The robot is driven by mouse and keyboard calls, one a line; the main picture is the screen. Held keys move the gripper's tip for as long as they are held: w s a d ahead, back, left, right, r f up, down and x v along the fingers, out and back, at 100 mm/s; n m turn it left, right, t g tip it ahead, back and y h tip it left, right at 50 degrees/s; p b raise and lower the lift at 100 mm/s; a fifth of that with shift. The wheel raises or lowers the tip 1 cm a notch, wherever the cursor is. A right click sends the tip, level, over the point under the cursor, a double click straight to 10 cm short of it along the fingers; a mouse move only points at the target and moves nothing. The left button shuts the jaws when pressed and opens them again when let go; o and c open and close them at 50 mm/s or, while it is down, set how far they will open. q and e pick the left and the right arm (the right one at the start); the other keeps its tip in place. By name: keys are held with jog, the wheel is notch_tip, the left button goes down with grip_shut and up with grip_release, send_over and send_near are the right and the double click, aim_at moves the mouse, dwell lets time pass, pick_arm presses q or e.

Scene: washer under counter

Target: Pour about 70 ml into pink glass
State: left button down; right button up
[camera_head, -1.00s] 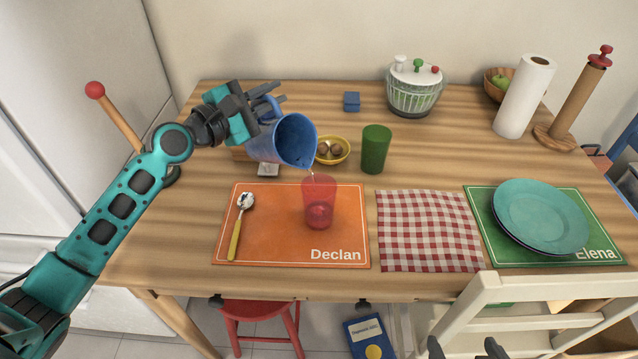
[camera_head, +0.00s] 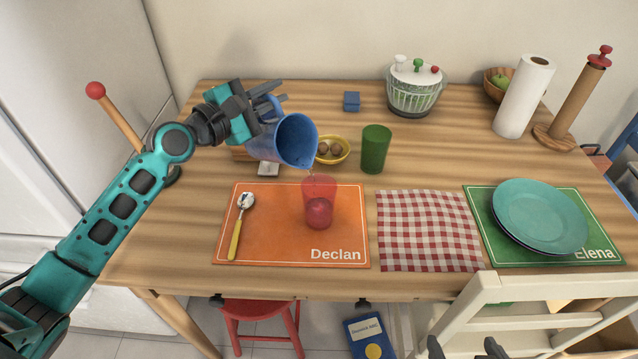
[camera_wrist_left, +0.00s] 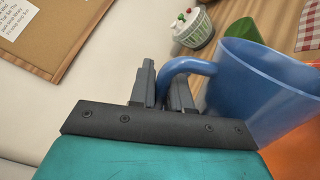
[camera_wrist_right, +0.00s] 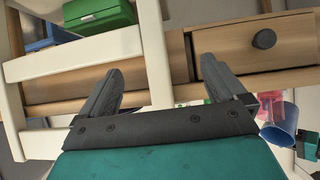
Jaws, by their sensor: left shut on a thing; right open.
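The pink glass (camera_head: 319,190) stands upright on the orange "Declan" mat (camera_head: 275,215), with some liquid in its lower part. My left gripper (camera_head: 268,97) is shut on the handle of a blue jug (camera_head: 283,140). The jug is held tilted above and behind the glass, its lip toward it, and a thin stream falls from the lip into the glass. In the left wrist view the fingers (camera_wrist_left: 163,85) close around the jug handle (camera_wrist_left: 190,66). The jug's contents are not visible. My right gripper (camera_wrist_right: 162,75) is open and empty, low by the white chair.
A green cup (camera_head: 375,150) and a yellow bowl (camera_head: 333,152) stand behind the glass. A spoon (camera_head: 238,230) lies on the mat, left of the glass. A checkered cloth (camera_head: 428,230) and plates (camera_head: 540,215) are to the right. A white chair (camera_head: 530,295) stands at the table's front.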

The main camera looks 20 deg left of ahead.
pick_arm(q)
jog(key=shift+d+r, duration=0.1)
jog(key=shift+r, duration=0.15)
pick_arm(e)
jog(key=shift+d, duration=0.1)
pick_arm(q)
jog(key=shift+f, duration=0.3)
jog(key=a+f+n+b, duration=0.1)
jog(key=f+n+b, duration=0.1)
jog(key=shift+w+a+f, duration=0.4)
jog(key=f+n, duration=0.1)
jog(key=a+f+n+b, duration=0.1)
jog(key=shift+w+a+f+n, duration=0.1)
jog(key=shift+w+a+n, duration=0.1)
jog(key=shift+w+n, duration=0.15)
jog(key=shift+w+a, duration=0.1)
jog(key=shift+a, duration=0.05)
jog(key=shift+w+a+f+n, duration=0.15)
jog(key=shift+w+a+n, duration=0.15)
jog(key=shift+a+n, duration=0.3)
pick_arm(e)
jog(key=shift+w+a+f, duration=0.45)
jog(key=shift+a+f, duration=0.05)
jog(key=shift+a, duration=0.3)
jog(key=shift+s+d, duration=0.1)
